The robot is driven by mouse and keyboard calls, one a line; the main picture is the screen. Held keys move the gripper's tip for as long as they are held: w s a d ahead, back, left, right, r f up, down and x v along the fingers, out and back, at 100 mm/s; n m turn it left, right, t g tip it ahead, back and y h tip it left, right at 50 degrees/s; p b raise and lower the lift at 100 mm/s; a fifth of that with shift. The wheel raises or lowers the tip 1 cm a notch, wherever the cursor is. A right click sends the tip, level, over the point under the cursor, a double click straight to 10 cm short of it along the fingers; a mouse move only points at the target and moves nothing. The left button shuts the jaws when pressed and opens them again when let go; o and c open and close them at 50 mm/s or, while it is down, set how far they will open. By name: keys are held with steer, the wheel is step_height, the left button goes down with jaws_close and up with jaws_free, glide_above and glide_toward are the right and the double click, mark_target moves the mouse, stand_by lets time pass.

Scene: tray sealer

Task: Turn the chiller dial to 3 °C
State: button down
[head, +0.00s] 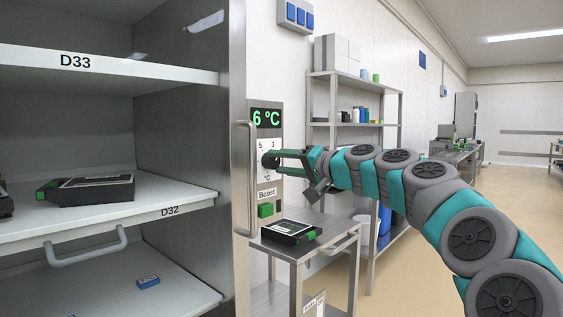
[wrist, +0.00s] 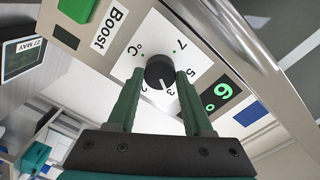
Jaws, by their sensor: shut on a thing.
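The chiller dial (wrist: 160,72) is a round black knob on a white scale plate (wrist: 130,68) with printed numbers. Its white pointer line appears to point toward the 3 in the wrist view. My gripper (wrist: 160,78) is shut on the dial, with one green finger on each side of it. In the head view my gripper (head: 274,160) reaches the control panel (head: 267,120) from the right, and its fingers partly hide the dial. The green display (head: 266,118) above the dial reads 6 °C; it also shows in the wrist view (wrist: 212,97).
A green Boost button (head: 265,210) is below the dial. The chiller's vertical handle (head: 246,180) stands close left of the panel. A small steel table (head: 300,250) holding a dark tray (head: 291,230) is below my gripper. Shelving (head: 355,125) stands behind.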

steer(key=shift+d+r, duration=0.1)
steer(key=shift+c, duration=1.5)
jaws_free()
steer(key=v, duration=0.7)
steer(key=shift+s+d+b, duration=0.25)
steer(key=shift+b, duration=0.1)
